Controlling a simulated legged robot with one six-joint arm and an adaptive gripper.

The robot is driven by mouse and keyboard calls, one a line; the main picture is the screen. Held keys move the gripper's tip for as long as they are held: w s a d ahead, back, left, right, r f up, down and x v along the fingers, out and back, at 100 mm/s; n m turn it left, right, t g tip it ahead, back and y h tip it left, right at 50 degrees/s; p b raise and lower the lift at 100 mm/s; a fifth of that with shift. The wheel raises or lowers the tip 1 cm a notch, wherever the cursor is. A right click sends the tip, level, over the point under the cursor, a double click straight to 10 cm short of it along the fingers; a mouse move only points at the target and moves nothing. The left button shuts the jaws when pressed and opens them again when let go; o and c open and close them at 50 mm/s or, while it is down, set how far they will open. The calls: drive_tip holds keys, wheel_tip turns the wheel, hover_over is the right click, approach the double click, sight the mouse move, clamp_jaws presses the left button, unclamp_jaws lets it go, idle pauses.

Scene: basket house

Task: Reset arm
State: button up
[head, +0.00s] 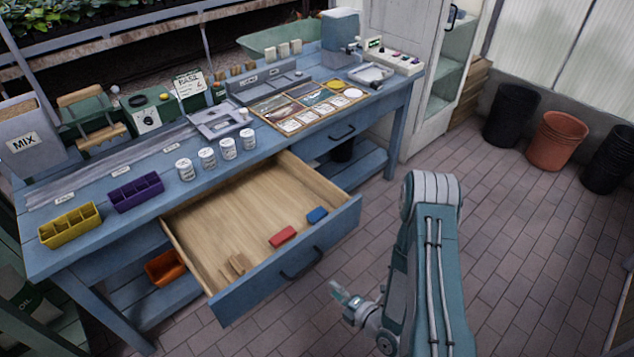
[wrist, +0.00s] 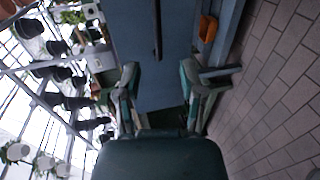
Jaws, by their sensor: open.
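My gripper (head: 346,296) is in front of the blue workbench, to the right of and below the front of the open drawer, apart from it. In the wrist view my gripper (wrist: 160,88) has its two fingers spread with nothing between them. The drawer (head: 281,262) is pulled out of the workbench (head: 60,268). It holds a red block (head: 283,236), a blue block (head: 317,215) and a small wooden piece (head: 235,264). The wrist view is turned sideways and shows a blue panel with a dark handle (wrist: 157,30) beyond the fingers.
A yellow tray (head: 70,225), a purple tray (head: 135,193) and several white jars (head: 207,158) stand on the bench. An orange bin (head: 165,267) is on the lower shelf. Pots (head: 556,140) stand along the right wall. The brick floor (head: 480,220) between is clear.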

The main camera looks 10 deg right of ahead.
drive_tip(key=w+d+r+m+g+h, duration=0.2)
drive_tip(key=w+d+r+m+h, duration=0.15)
drive_tip(key=w+r, duration=0.5)
drive_tip(key=d+r+m+g+h, duration=0.1)
drive_tip(key=d+r+m+h, duration=0.1)
drive_tip(key=r+m, duration=0.35)
drive_tip(key=d+r+m+g+h, duration=0.1)
drive_tip(key=d+r+m+h, duration=0.15)
drive_tip(key=r, duration=0.65)
drive_tip(key=s+a+r+m+g, duration=0.1)
drive_tip(key=s+a+r+m, duration=0.1)
drive_tip(key=s+r+m, duration=0.4)
drive_tip(key=s+a+r+m+g, duration=0.2)
drive_tip(key=s+r+m, duration=0.5)
drive_tip(key=s, duration=1)
wheel_tip(320, 180, up, 4)
drive_tip(key=shift+s+a+f+h, duration=0.1)
drive_tip(key=shift+s+a+h, duration=0.2)
drive_tip(key=shift+h, duration=0.1)
